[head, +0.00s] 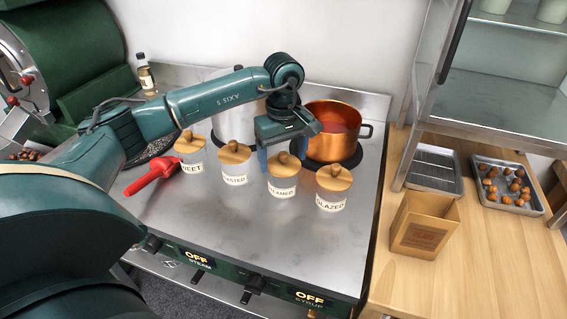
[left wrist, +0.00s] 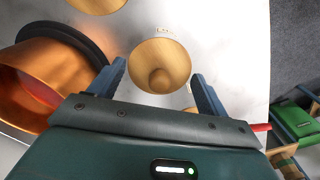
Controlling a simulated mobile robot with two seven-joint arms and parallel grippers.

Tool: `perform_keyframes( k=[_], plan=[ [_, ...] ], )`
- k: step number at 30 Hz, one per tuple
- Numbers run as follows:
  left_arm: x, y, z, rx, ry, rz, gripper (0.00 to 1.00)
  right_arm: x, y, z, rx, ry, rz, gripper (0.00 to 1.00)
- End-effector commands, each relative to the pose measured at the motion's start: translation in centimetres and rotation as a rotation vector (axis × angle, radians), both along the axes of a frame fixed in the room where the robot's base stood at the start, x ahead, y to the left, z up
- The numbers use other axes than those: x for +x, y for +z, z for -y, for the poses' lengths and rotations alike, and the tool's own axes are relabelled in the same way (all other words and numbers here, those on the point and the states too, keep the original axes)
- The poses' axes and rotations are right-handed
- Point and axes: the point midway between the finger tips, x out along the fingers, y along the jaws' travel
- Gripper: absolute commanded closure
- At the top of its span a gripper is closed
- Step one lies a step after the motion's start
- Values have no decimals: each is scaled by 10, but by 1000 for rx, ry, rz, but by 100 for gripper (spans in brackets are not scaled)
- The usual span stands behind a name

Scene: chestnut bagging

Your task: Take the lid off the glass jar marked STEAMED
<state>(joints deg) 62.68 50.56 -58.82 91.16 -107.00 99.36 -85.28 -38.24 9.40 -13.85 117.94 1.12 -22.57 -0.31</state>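The glass jar marked STEAMED (head: 281,188) stands on the steel counter, third from the left in a row of jars, part of its label showing. Its round wooden lid (head: 284,164) with a knob is on it. My left gripper (head: 282,155) is right above this lid, fingers pointing down. In the left wrist view the gripper (left wrist: 159,72) is open, and the lid (left wrist: 160,58) shows between and just beyond its two blue fingers, with a gap to each. I cannot tell how high the fingertips are above the lid. My right gripper is not in view.
Lidded jars flank it: ROASTED (head: 234,170) to the left and GLAZED (head: 332,191) to the right. A copper pot (head: 333,125) with red liquid stands close behind. A red-handled scoop (head: 150,178) lies left. A box (head: 424,225) and a chestnut tray (head: 507,185) are on the wooden table.

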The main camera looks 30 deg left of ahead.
Motion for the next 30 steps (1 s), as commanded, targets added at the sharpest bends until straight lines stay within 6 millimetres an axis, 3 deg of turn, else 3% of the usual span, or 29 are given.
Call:
perform_keyframes(
  k=[9, 17, 20, 30],
  plan=[
    [0, 0, 0, 0, 0, 0, 49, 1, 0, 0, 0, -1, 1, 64],
    [0, 3, 0, 0, 0, 1, 50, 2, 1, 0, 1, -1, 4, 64],
    [1, 13, 0, -1, 0, 5, 50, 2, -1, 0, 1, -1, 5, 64],
    [1, 78, 1, -1, 0, 4, 50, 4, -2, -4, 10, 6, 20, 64]
  ],
)
